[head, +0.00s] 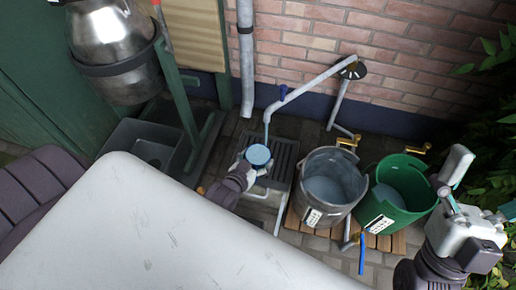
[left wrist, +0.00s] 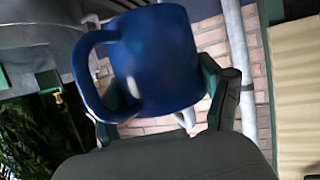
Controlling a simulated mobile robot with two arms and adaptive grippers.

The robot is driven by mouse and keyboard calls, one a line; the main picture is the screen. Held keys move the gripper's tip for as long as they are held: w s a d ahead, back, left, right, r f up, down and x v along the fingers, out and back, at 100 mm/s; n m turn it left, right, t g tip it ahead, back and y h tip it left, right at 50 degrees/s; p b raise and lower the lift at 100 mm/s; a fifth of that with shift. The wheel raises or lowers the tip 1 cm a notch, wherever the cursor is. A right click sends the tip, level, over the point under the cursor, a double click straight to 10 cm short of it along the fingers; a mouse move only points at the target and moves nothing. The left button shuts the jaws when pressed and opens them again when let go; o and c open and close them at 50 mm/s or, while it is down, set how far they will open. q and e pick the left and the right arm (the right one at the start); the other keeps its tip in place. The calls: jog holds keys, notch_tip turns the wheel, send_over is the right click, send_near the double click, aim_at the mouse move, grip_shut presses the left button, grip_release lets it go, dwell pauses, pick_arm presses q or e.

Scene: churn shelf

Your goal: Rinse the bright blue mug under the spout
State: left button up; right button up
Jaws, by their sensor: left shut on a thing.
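The bright blue mug (head: 258,155) is below the spout (head: 269,112), above a dark slatted grate. A thin bluish stream runs from the spout down to the mug; the mug's round top faces up. My left gripper (head: 250,172) is shut on the mug from the near side. In the left wrist view the mug (left wrist: 155,62) fills the space between the fingers, with its handle at the left. My right gripper (head: 478,192) is at the right edge with its fingers apart and nothing seen between them.
The slatted grate (head: 283,157) sits on a stand. A grey bucket (head: 325,205) and a green bucket (head: 414,212) stand on wooden slats to its right. A grey basin (head: 125,145) and a metal churn (head: 112,38) are at the left. A brick wall closes the back.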

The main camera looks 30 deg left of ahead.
pick_arm(q)
jog(key=shift+s+d+r+p, duration=0.1)
jog(key=shift+s+p, duration=0.1)
jog(key=shift+s, duration=0.15)
jog(key=shift+s+d+r+p, duration=0.1)
jog(key=shift+s+p, duration=0.1)
jog(key=shift+s, duration=0.15)
jog(key=shift+s+d, duration=0.1)
jog(key=shift+s, duration=0.3)
pick_arm(e)
jog(key=shift+w+a+f+g+h, duration=0.1)
jog(key=shift+w+f+g+h, duration=0.15)
jog(key=shift+w+f+g, duration=0.4)
jog(key=shift+w+a+f+g+h, duration=0.2)
jog(key=shift+w+f+g, duration=0.2)
jog(key=shift+w, duration=0.45)
jog(key=shift+w+a+f+g+h, duration=0.1)
jog(key=shift+w+f+g+h, duration=0.15)
jog(key=shift+w+f+g, duration=0.4)
pick_arm(q)
jog(key=shift+r, duration=0.1)
pick_arm(e)
jog(key=shift+r, duration=0.2)
